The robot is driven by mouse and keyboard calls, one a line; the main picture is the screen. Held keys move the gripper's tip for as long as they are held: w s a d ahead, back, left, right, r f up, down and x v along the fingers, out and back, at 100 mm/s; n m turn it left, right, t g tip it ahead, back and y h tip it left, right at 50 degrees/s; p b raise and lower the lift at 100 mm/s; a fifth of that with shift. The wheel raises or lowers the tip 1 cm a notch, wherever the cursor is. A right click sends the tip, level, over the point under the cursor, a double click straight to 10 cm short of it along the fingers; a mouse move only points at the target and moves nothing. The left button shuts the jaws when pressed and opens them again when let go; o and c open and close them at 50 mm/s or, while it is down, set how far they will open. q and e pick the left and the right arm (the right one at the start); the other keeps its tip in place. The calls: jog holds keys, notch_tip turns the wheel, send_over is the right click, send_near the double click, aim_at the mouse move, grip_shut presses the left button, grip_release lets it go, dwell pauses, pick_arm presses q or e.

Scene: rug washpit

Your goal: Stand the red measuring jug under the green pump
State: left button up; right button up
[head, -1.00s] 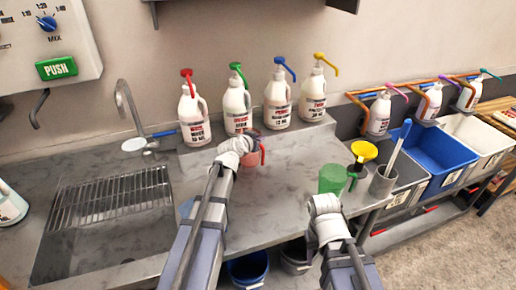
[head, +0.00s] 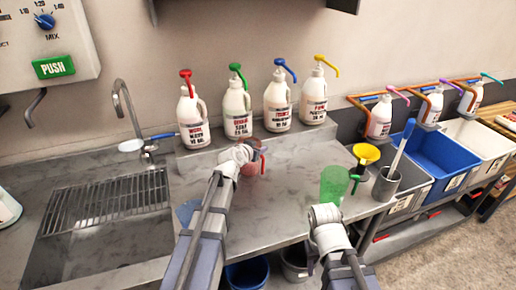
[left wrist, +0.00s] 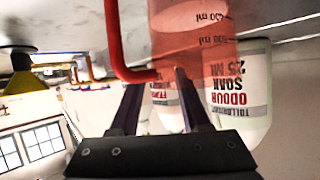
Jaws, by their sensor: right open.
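The red measuring jug (head: 250,169) is at the back of the bench, in front of the green-pump bottle (head: 237,115) and the blue-pump bottle. My left gripper (head: 255,152) is at the jug and partly hides it. In the left wrist view the see-through red jug (left wrist: 190,35) and its handle lie at the fingertips (left wrist: 158,78). The fingers stand apart, one by the handle and one overlapping the body; whether they clamp the jug is unclear. Its base is out of sight there. My right gripper (head: 312,262) is open at the front edge.
Red-, blue- and yellow-pump bottles (head: 314,97) share the back ledge. A green jug (head: 334,185), yellow funnel (head: 366,153) and grey pot (head: 385,186) stand on the right. The sink (head: 105,240) is left. The bench centre is mostly clear.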

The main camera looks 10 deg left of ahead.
pick_arm(q)
jog(key=shift+r, duration=0.2)
jog(key=p+v, duration=0.5)
jog(key=v, duration=0.7)
jog(key=s+d+f+g, duration=0.3)
jog(key=s+d+f, duration=0.1)
jog(key=s+d, duration=0.1)
jog(key=s+d+f+m+g, duration=0.1)
jog(key=s+d+f+g, duration=0.3)
jog(key=s+d, duration=0.2)
jog(key=s+d+f+m+g, duration=0.1)
jog(key=s+d+f+g, duration=0.2)
jog(key=s+d, duration=0.3)
jog(key=shift+f+g, duration=0.4)
jog(key=shift+f, duration=0.2)
jog(key=s+g+y, duration=0.2)
jog(key=s+y, duration=0.1)
jog(key=s, duration=0.4)
jog(key=shift+a+f+n+g, duration=0.25)
jog(key=shift+a+n+g, duration=0.05)
jog(key=shift+n, duration=0.1)
